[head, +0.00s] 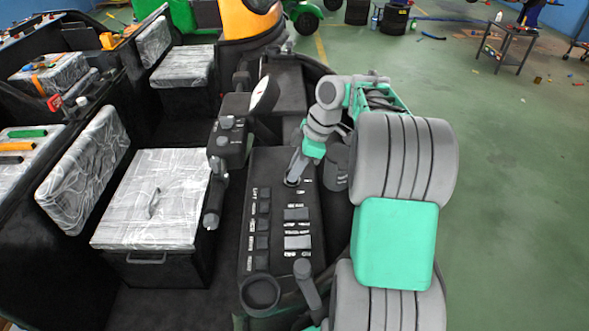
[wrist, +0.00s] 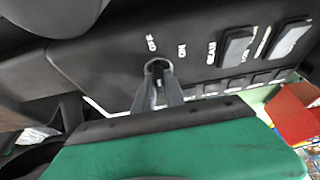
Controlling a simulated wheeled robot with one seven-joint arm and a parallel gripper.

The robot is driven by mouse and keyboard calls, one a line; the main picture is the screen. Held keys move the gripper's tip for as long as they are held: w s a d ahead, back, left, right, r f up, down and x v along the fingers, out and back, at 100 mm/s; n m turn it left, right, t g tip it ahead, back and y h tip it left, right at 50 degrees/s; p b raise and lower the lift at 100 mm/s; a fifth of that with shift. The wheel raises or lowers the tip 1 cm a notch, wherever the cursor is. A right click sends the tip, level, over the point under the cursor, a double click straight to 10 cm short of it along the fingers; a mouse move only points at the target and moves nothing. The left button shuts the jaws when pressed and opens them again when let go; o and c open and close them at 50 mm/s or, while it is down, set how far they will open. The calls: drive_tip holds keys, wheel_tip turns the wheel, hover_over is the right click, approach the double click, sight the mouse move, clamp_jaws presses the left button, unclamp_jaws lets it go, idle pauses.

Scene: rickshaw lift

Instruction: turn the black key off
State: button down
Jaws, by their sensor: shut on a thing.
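The black key sits in its round switch on the black control panel (head: 262,190). In the wrist view the key (wrist: 158,70) is mostly hidden between the fingers, so its exact angle is hard to tell. White OFF and ON labels (wrist: 181,50) are printed just above the switch. My gripper (wrist: 158,88) is shut on the key, with both fingertips at the switch. In the head view my gripper (head: 294,179) reaches down to the upper right part of the panel, and its fingers hide the key.
Several rocker switches (head: 297,226) sit below the key on the panel. A lever box (head: 228,138) stands left of it, beside a plastic-wrapped seat (head: 152,198). A joystick (head: 308,285) rises at the panel's lower end. Open green floor (head: 510,180) lies right.

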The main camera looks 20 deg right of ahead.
drive_tip(key=c, duration=1.4)
unclamp_jaws()
drive_tip(key=p+v, duration=0.2)
drive_tip(key=v, duration=0.6)
